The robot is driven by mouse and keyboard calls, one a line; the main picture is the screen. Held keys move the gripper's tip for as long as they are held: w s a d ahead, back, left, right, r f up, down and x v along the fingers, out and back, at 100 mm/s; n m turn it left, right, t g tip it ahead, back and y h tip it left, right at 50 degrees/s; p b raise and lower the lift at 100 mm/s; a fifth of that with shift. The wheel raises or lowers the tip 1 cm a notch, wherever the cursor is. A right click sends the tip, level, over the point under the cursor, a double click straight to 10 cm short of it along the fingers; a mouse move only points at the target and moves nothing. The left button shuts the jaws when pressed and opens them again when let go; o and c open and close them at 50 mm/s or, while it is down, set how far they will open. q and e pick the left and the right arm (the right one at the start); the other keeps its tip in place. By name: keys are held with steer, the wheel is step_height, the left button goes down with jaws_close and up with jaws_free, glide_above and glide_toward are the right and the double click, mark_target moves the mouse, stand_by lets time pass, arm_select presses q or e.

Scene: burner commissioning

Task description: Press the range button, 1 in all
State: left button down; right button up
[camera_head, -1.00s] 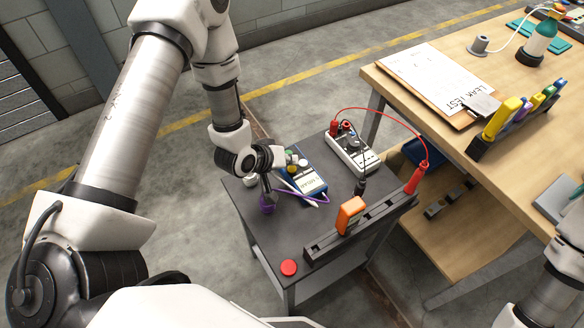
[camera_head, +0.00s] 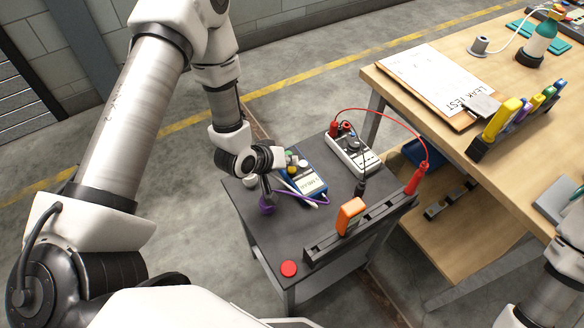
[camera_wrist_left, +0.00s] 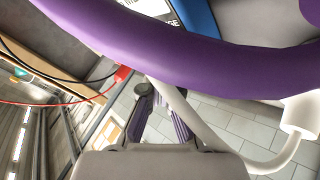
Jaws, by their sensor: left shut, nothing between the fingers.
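A blue handheld meter (camera_head: 312,183) with a pale screen lies on the dark cart in the head view. A strip of it shows at the top of the left wrist view (camera_wrist_left: 196,16), with part of a printed label ending in "GE". My left gripper (camera_head: 267,196) points down at the left side of the meter. Its fingers are shut and empty. A purple hose (camera_head: 310,199) runs between the gripper and the meter. I cannot make out the range button.
A white multimeter (camera_head: 350,153) with red and black leads stands behind on the cart top (camera_head: 272,240). An orange device (camera_head: 350,215) sits at a dark rail, near a red button (camera_head: 289,268). A wooden bench (camera_head: 455,130) with a clipboard is at the right.

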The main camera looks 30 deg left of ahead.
mark_target(289, 170)
arm_select(q)
steer(key=shift+f+b, duration=0.3)
steer(key=shift+f, duration=0.15)
steer(key=shift+f+b, duration=0.35)
steer(key=shift+f, duration=0.1)
stand_by(0.4)
steer(key=shift+r, duration=0.15)
steer(key=shift+r+p, duration=0.75)
step_height(289, 170, up, 5)
steer(key=p, duration=0.4)
stand_by(0.4)
steer(key=shift+s, duration=0.1)
stand_by(0.4)
